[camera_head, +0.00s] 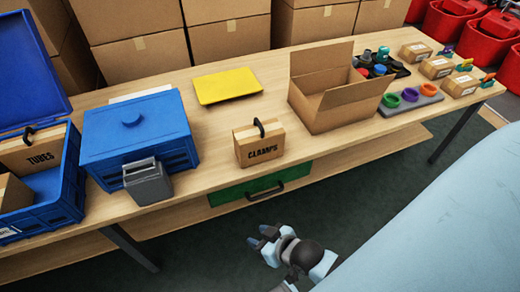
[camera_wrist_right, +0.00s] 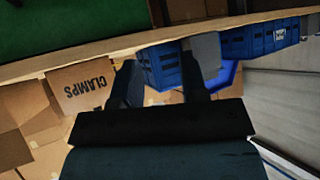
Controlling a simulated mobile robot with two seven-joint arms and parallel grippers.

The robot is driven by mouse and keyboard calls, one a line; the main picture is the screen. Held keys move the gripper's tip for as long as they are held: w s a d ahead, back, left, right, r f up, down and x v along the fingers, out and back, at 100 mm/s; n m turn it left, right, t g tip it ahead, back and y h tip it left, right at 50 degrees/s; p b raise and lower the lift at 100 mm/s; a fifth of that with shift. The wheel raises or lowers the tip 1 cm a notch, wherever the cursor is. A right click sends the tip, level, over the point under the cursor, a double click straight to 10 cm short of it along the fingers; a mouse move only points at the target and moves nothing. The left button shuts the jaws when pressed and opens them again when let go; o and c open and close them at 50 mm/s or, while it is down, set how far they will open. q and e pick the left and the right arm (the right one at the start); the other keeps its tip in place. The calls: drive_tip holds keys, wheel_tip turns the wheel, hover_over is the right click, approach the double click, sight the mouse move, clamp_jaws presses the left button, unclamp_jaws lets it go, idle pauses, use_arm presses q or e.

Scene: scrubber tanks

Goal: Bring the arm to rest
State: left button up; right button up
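My right gripper (camera_head: 261,237) hangs in front of the table, low over the dark floor, apart from the table edge and the green drawer. In the right wrist view its two dark fingers (camera_wrist_right: 160,85) stand apart with nothing held between them, so it is open and empty. My left gripper is in neither view. The cardboard CLAMPS box (camera_head: 258,143) with a black handle stands upright near the table's front edge, and it also shows in the right wrist view (camera_wrist_right: 82,88).
The wooden table (camera_head: 225,180) has a green drawer (camera_head: 260,188) under its front. On it are a blue lidded box (camera_head: 138,130), a grey container (camera_head: 148,182), a blue crate (camera_head: 50,218), a yellow tray (camera_head: 227,85) and an open carton (camera_head: 335,100). Floor before the table looks free.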

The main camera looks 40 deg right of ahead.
use_arm(q)
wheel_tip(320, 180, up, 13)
drive_tip(key=p, duration=1.5)
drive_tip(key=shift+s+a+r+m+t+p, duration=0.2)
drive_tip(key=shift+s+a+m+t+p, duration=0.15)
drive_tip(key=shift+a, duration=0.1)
use_arm(e)
wheel_tip(320, 180, up, 13)
drive_tip(key=d, duration=0.1)
drive_tip(key=shift+s+n, duration=0.3)
drive_tip(key=shift+s, duration=0.05)
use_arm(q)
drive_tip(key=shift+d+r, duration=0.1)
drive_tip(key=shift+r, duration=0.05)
use_arm(e)
drive_tip(key=shift+r+t, duration=0.3)
drive_tip(key=shift+r, duration=0.1)
